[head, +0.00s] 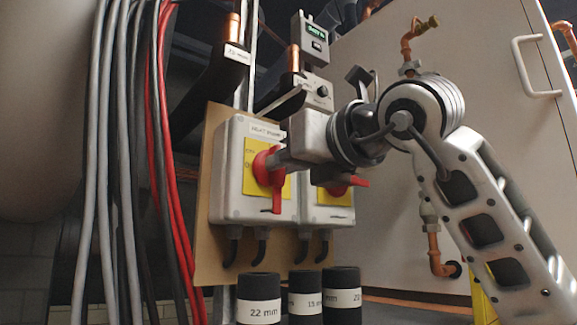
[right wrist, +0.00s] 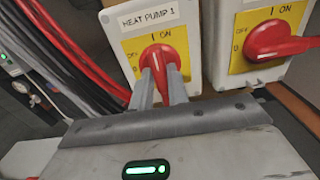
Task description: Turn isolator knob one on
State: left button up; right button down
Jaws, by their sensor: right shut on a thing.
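The first isolator box (head: 230,190), labelled HEAT PUMP 1 in the right wrist view (right wrist: 195,60), has a yellow plate and a red knob (head: 277,197). My right gripper (head: 279,162) is shut on this knob. In the right wrist view, the gripper's fingers (right wrist: 161,80) sit either side of the red knob's handle (right wrist: 157,58). The handle looks upright, in line with the "I ON" mark above it; the fingers hide part of it. My left gripper is not in view.
A second isolator (head: 338,212) is close on the right; its red knob (right wrist: 275,42) has its handle lying sideways. Grey and red cables (head: 120,150) hang at left. Black pipe sleeves (head: 258,285) stand below. A white cabinet door (head: 480,80) is behind my arm.

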dwell(0.4)
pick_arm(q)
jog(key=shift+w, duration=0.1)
pick_arm(e)
jog(key=c, duration=1.4)
grip_release()
jog(key=shift+o, duration=0.2)
pick_arm(q)
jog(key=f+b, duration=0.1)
jog(key=b, duration=0.2)
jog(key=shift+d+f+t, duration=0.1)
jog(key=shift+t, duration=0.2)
pick_arm(e)
jog(key=v, duration=1.6)
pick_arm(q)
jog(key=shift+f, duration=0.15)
